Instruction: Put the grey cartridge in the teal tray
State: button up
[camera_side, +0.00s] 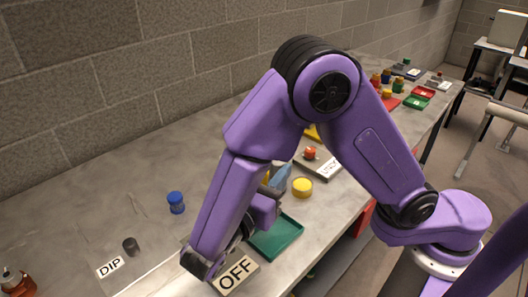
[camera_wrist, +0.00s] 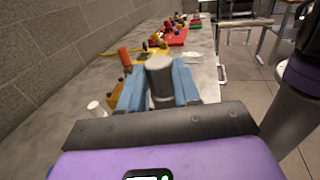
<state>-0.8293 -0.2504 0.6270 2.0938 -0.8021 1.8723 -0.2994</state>
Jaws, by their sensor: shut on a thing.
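In the wrist view a grey cylindrical cartridge (camera_wrist: 160,76) stands between the two pale blue fingers of my gripper (camera_wrist: 159,88), which are shut on it. In the side view my gripper (camera_side: 279,178) shows partly behind my purple arm, with its blue fingers above the bench. The cartridge cannot be made out there. The teal tray (camera_side: 288,241) lies on the bench near its front edge, below my gripper in the picture and partly covered by my arm. The visible part of its floor is empty. The tray is not seen in the wrist view.
An "OFF" plate (camera_side: 236,274) lies beside the tray. A yellow round piece (camera_side: 302,187) and a plate with a red piece (camera_side: 310,153) are nearby. A blue bottle (camera_side: 176,202), a dark cylinder (camera_side: 130,246) and a "DIP" label (camera_side: 110,266) are to the left.

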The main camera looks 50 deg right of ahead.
jog(key=shift+w+d+f, duration=0.1)
jog(key=shift+f, duration=6.95)
jog(key=shift+f, duration=0.6)
jog(key=o, duration=1.1)
jog(key=shift+o, duration=0.2)
